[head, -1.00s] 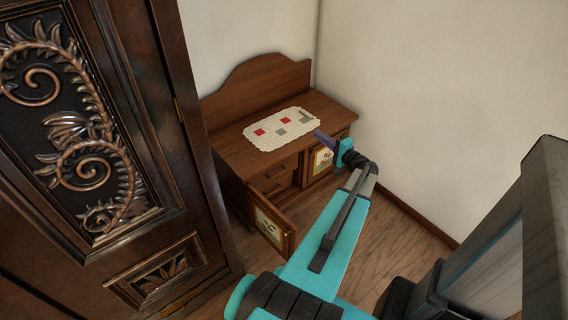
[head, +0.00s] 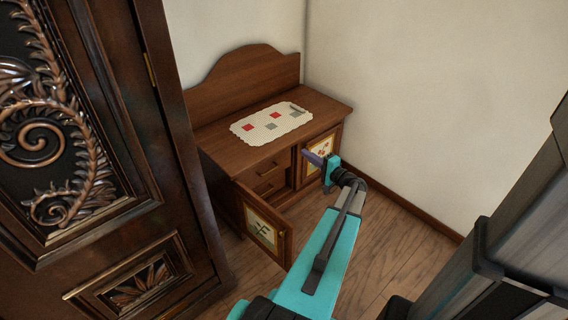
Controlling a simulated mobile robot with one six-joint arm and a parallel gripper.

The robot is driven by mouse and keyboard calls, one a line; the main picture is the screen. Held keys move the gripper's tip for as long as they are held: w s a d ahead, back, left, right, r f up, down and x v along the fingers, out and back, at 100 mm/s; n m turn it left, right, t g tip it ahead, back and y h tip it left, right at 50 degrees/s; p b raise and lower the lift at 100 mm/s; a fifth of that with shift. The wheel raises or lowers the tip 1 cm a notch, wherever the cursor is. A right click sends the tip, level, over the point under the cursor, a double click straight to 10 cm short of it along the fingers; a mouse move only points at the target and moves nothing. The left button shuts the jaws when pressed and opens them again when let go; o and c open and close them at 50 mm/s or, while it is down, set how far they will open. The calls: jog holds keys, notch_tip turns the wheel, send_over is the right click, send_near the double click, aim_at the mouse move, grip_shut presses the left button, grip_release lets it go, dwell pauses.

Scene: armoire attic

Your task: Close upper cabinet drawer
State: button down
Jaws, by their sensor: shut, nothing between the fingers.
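The brown wooden cabinet (head: 205,138) stands in the corner. The right door (head: 320,152) has a picture panel and looks shut or nearly so.
A large carved dark armoire (head: 120,200) fills the left side, close to the cabinet. The left door juts out over the wooden floor (head: 370,230). A white patterned cloth (head: 270,123) lies on the cabinet top. Walls close the back and right.

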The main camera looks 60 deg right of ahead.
notch_tip(320, 180, down, 9)
jog(key=b, duration=0.7)
jog(key=shift+r, duration=0.2)
jog(key=shift+w, duration=0.2)
jog(key=b+x, duration=0.4)
jog(key=x, duration=0.9)
jog(key=shift+w+d+b, duration=0.15)
jog(key=shift+w+b, duration=0.2)
jog(key=shift+b, duration=0.05)
